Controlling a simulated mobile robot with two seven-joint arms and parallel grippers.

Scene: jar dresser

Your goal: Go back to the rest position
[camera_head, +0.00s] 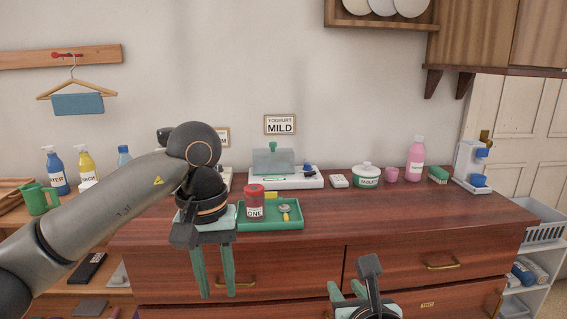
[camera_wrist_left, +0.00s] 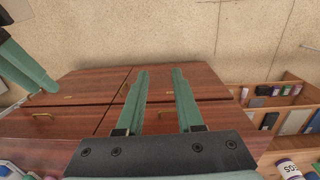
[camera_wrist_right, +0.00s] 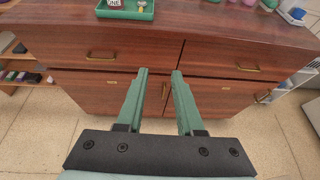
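My left gripper (camera_head: 213,275) hangs in front of the dresser, fingers pointing down. Its green fingers are apart and empty in the left wrist view (camera_wrist_left: 161,85). My right gripper (camera_head: 347,290) is low at the bottom of the head view, in front of the drawers. In the right wrist view (camera_wrist_right: 160,85) its fingers are apart with nothing between them. A red jar (camera_head: 255,203) stands upright on a green tray (camera_head: 283,223) on the dresser top, just right of my left wrist. A small round silver-and-yellow item (camera_head: 285,209) lies on the tray.
The wooden dresser (camera_head: 390,212) has drawers with brass handles (camera_head: 440,266). Behind the tray are a white appliance (camera_head: 285,180), a white-and-green pot (camera_head: 366,176) and a pink bottle (camera_head: 415,158). A white shelf (camera_head: 540,255) stands at right.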

